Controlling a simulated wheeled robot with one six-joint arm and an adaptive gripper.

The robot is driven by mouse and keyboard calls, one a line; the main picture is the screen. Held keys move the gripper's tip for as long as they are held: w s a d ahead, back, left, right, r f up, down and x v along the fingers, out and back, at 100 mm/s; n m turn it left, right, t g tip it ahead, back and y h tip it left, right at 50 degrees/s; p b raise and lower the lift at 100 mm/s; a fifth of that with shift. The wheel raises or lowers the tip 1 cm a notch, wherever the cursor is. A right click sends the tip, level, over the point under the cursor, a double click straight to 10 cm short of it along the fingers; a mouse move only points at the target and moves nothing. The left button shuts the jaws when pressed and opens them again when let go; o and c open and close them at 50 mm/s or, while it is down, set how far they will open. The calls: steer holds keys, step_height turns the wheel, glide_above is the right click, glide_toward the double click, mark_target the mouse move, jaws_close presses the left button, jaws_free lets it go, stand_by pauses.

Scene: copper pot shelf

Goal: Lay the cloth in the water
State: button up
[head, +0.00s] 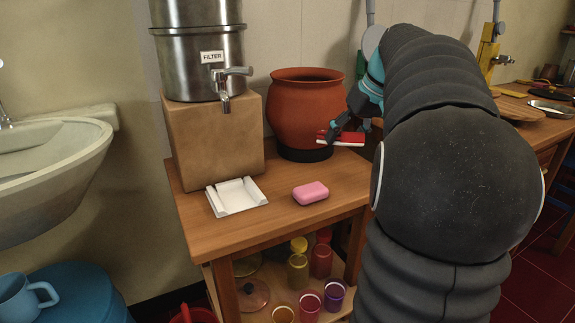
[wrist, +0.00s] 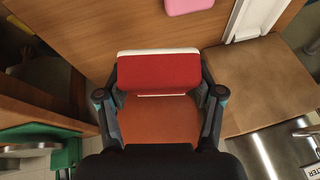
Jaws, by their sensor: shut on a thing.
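My gripper (head: 340,133) is shut on a flat red thing with a white edge, which looks like the folded cloth (head: 350,138). It is held in front of the clay pot's lower right side, above the wooden table. In the wrist view the cloth (wrist: 158,72) spans between the two fingers of my gripper (wrist: 160,98). An orange-brown surface shows just below it there; I cannot tell what it is. No water surface shows. The clay pot (head: 300,105) stands on a dark ring, its mouth dark inside. A pale sink basin (head: 50,165) is at the left, its inside mostly hidden.
A pink soap bar (head: 310,193) and a white tray (head: 237,196) lie on the table (head: 275,222). A steel filter tank (head: 200,50) with a tap stands on a tan block (head: 212,140). Cups and jars fill the lower shelf. A blue mug (head: 22,298) stands at lower left.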

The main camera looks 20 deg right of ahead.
steer(key=w+a+f, duration=0.5)
steer(key=w+a, duration=0.1)
steer(key=a, duration=0.1)
steer(key=shift+w+f, duration=0.35)
steer(key=shift+f, duration=0.05)
steer(key=shift+f+b, duration=0.3)
steer(key=shift+f, duration=1.7)
steer(key=shift+f, duration=0.15)
steer(key=o, duration=1.3)
steer(key=shift+r, duration=0.25)
steer(key=p+v, duration=0.1)
steer(key=v, duration=1)
steer(key=shift+s+d+r, duration=0.1)
steer(key=shift+s+r, duration=0.05)
steer(key=shift+r, duration=0.2)
